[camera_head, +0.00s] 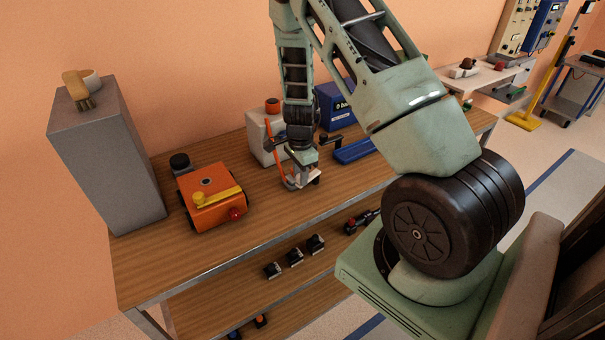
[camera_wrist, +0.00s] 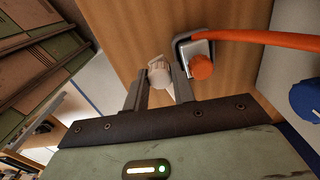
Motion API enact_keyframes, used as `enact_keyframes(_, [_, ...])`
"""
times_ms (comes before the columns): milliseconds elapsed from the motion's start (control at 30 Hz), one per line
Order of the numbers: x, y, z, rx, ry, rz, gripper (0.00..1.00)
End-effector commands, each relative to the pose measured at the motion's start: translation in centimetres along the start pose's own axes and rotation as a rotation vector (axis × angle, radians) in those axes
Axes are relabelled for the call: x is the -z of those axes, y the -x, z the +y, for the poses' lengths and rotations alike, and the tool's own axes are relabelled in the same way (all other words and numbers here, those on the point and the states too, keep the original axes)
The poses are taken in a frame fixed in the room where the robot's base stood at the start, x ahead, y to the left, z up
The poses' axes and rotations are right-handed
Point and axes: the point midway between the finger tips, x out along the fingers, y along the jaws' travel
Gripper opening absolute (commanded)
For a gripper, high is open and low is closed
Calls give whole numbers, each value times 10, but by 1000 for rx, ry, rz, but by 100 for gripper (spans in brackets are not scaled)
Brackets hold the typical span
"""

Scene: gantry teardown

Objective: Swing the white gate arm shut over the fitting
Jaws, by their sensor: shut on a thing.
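My gripper (camera_head: 303,172) is low over the wooden bench in the head view, pointing down. In the wrist view my gripper (camera_wrist: 159,80) has its two fingers on either side of a small white piece (camera_wrist: 159,71), which looks like part of the white gate arm; the fingers hide some of it. Right beside the right finger is a grey fitting (camera_wrist: 188,47) with an orange knob (camera_wrist: 202,67). An orange hose (camera_wrist: 262,38) runs from it to the right. In the head view the gripper hides most of the fitting, and whether the arm lies over it is unclear.
An orange box (camera_head: 207,202) with a yellow handle and a grey block (camera_head: 103,150) stand on the left of the bench (camera_head: 265,228). A white box (camera_head: 265,140) and blue box (camera_head: 335,108) stand behind the gripper. The bench front between orange box and gripper is clear.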

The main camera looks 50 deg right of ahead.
Motion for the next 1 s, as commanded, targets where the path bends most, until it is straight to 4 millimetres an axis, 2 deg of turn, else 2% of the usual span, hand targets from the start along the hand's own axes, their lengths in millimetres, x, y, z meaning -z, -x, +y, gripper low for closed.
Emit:
enact_keyframes(467, [0,1,-2,2,-12,0,0])
enact_keyframes(500, [0,1,-2,2,-12,0,34])
enact_keyframes(567, [0,1,-2,2,-12,0,48])
enact_keyframes(867, [0,2,-1,1,-12,0,48])
enact_keyframes(1000, [-1,13,-2,5,-10,1,48])
